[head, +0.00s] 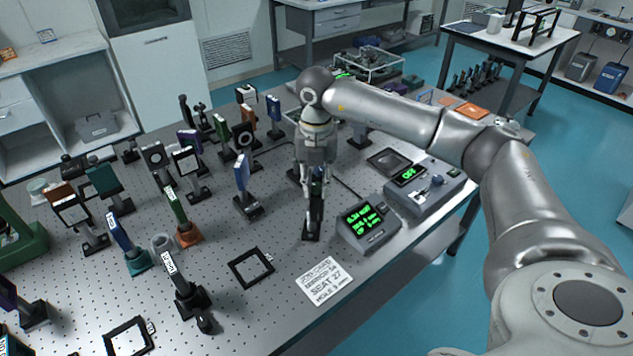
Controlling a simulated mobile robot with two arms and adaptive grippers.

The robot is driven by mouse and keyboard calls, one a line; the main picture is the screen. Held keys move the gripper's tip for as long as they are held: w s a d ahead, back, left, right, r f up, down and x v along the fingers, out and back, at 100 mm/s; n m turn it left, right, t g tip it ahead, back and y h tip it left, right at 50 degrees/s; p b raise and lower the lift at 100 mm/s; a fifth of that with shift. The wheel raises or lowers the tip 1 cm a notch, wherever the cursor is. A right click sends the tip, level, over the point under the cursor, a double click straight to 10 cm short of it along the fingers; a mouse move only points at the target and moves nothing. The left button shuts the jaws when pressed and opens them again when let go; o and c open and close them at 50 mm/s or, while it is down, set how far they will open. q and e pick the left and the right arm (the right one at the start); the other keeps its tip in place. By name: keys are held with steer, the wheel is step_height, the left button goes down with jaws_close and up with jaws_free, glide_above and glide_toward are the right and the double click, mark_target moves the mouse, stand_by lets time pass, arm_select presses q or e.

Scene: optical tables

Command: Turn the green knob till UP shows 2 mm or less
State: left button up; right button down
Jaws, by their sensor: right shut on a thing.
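My right gripper (314,188) reaches down from above onto a dark upright mount (313,222) near the table's front edge. It is shut on the mount's knob, which the fingers mostly hide; a little green shows beside them. A readout box (369,226) stands just right of the mount, with several lines of green text on its screen. The top line seems to give a power value; the lines below, with small numbers, are too blurred to read surely. My left gripper is not in view.
A job card (325,282) lies in front of the readout. A second box (425,188) shows OFF, behind and to the right. Several mounted optics crowd the left of the perforated table, including a blue one (243,180) near my gripper. A black square frame (251,267) lies flat.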

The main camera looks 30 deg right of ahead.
mark_target(316, 185)
steer(key=shift+r, duration=0.1)
steer(key=c, duration=1.2)
jaws_free()
steer(key=shift+c, duration=0.2)
step_height(316, 185, up, 12)
